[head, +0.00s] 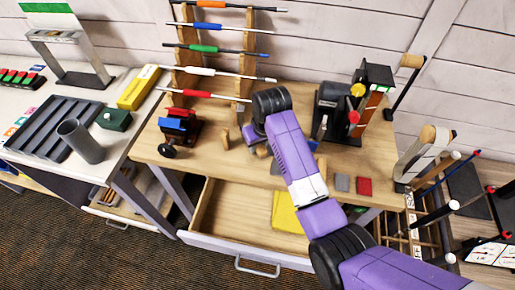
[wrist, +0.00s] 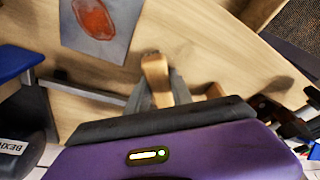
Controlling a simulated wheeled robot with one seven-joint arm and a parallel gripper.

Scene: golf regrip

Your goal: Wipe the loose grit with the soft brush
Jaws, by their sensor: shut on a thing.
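In the wrist view my gripper (wrist: 158,98) is shut on a pale wooden handle (wrist: 154,70), which stands up between the grey fingers. I take it for the soft brush; its bristles do not show. A grey sheet (wrist: 75,40) with a red-brown oval patch (wrist: 94,17) lies on the wooden bench beyond the handle, apart from it. The patch may be the loose grit, but I cannot tell. In the head view my arm hides the fingers and most of this spot.
A black machine (wrist: 12,135) stands at the left of the wrist view. In the head view, a rack of clubs (head: 187,75) stands behind, a vise (head: 180,127) sits at left, and an open drawer (head: 205,215) holds a yellow cloth (head: 287,212). Grey and red blocks (head: 364,186) lie at right.

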